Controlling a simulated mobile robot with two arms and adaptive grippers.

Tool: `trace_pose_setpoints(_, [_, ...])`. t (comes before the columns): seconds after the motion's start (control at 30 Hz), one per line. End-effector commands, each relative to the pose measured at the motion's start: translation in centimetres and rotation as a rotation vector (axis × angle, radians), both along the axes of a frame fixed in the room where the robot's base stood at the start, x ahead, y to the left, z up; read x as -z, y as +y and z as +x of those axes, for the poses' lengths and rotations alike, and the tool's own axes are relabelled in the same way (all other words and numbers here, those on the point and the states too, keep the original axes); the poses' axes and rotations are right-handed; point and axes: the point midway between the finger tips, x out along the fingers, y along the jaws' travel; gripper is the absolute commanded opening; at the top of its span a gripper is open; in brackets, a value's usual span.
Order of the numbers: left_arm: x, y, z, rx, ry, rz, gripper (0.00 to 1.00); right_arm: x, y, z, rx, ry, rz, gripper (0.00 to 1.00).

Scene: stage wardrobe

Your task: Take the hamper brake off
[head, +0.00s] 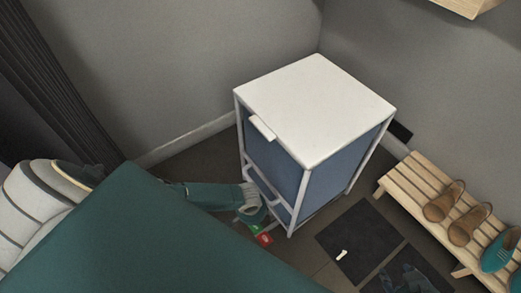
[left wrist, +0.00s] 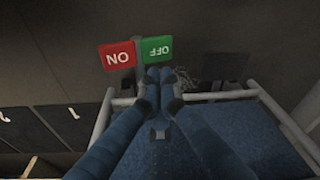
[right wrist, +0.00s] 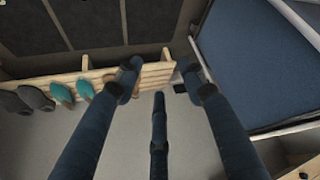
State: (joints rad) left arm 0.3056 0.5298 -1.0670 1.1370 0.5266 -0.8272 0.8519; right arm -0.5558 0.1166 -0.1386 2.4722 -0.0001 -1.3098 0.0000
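The hamper (head: 318,112) has a white top and blue sides in a pale frame, and stands in the corner. Low at its front are two brake pedals: a green OFF pedal (left wrist: 157,50) and a red ON pedal (left wrist: 117,56); the red one also shows in the head view (head: 264,239). My left gripper (left wrist: 160,76) has its fingers together, tips right by the OFF pedal's edge; I cannot tell whether they touch. In the head view an arm of mine partly covers the green pedal. My right gripper (right wrist: 160,72) is open and empty, the hamper to the right in its view.
A slatted wooden bench (head: 404,183) with brown and teal shoes stands right of the hamper. Dark mats (head: 358,232) lie on the floor before it. Grey walls close in behind the hamper. A dark curtain (head: 60,90) hangs at the left.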

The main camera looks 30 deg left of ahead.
Motion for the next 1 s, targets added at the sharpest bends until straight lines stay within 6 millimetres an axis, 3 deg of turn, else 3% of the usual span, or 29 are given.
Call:
trace_pose_setpoints(0.63, [-0.7, 0.0, 0.0, 0.0, 0.0, 0.0, 0.0, 1.8, -1.5, -4.9, 0.012, 0.195, -0.043, 0.4])
trace_pose_setpoints(1.0, [-0.7, 0.0, 0.0, 0.0, 0.0, 0.0, 0.0, 2.0, -1.5, -5.2, 0.013, 0.204, -0.044, 0.4])
